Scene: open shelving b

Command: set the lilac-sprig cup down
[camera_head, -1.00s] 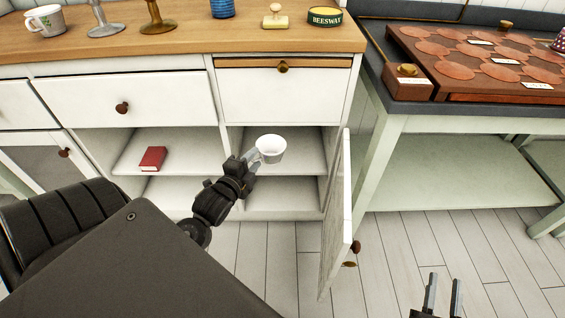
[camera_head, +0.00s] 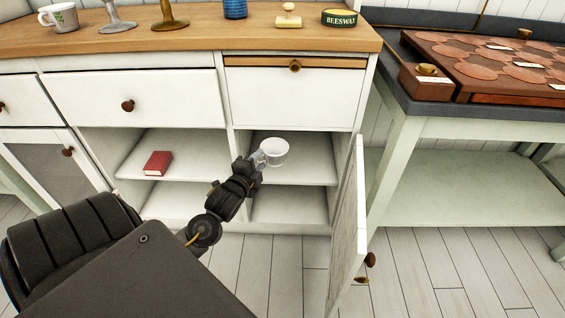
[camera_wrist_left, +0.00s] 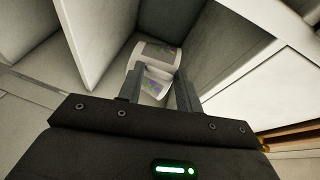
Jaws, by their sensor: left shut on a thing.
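The lilac-sprig cup (camera_head: 274,152) is a white cup with purple and green print, which shows in the left wrist view (camera_wrist_left: 158,54). My left gripper (camera_head: 259,158) is shut on it; its two fingers (camera_wrist_left: 160,88) reach the near side of the cup. The cup is at the open right bay of the white cabinet, in front of or over the middle shelf (camera_head: 310,172). I cannot tell whether its base touches the shelf. My right gripper is out of view.
The cabinet door (camera_head: 348,235) stands open right of the bay. A red book (camera_head: 158,163) lies in the left bay. A mug (camera_head: 60,17), candlesticks, a stamp and a beeswax tin (camera_head: 339,18) stand on the wooden top. The shelf around the cup looks clear.

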